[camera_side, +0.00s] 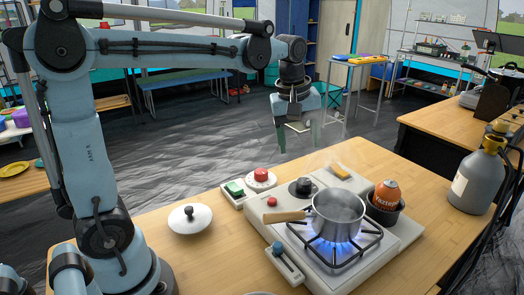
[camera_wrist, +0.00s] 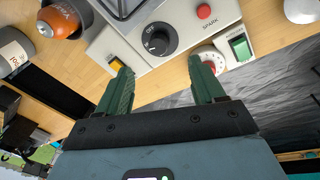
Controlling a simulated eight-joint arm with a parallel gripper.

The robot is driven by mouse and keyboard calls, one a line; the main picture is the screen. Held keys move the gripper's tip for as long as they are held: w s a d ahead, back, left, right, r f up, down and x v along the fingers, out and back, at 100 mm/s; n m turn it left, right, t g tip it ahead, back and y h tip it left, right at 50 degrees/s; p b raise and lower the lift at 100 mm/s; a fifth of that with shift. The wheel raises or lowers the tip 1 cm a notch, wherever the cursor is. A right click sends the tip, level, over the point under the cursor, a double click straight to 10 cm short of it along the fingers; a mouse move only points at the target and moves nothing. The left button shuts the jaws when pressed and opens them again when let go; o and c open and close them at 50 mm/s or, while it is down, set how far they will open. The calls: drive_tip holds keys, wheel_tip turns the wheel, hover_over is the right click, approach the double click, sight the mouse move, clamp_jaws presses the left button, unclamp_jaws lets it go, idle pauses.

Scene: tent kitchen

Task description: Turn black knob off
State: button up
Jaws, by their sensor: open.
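My gripper (camera_side: 298,146) is above and beyond the far edge of the table, fingers pointing down, apart from the knob. In the wrist view its green fingers (camera_wrist: 161,66) are spread and empty, with the knob just beyond the tips, between them. A blue flame (camera_side: 335,246) burns under the pot.
A steaming pot (camera_side: 340,213) with a wooden handle sits on the burner. A yellow switch (camera_wrist: 117,63), a red spark button (camera_wrist: 204,11), a green switch (camera_wrist: 240,46) and a red dial (camera_side: 261,175) surround the knob. An orange canister (camera_side: 387,194) stands right; a white lid (camera_side: 189,218) lies left.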

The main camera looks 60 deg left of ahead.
sight(304, 181)
drive_tip(key=w+f+n, duration=0.1)
drive_tip(key=f, duration=0.3)
drive_tip(key=w+a+f+n+g, duration=0.1)
drive_tip(key=f, duration=0.3)
drive_tip(key=w+f+n, duration=0.1)
drive_tip(key=w+f, duration=0.1)
drive_tip(key=f, duration=0.2)
drive_tip(key=shift+a+f+n+g, duration=0.15)
drive_tip(key=shift+f+n+g, duration=0.15)
drive_tip(key=shift+f+n, duration=0.1)
drive_tip(key=c, duration=1.1)
drive_tip(key=shift+o, duration=0.2)
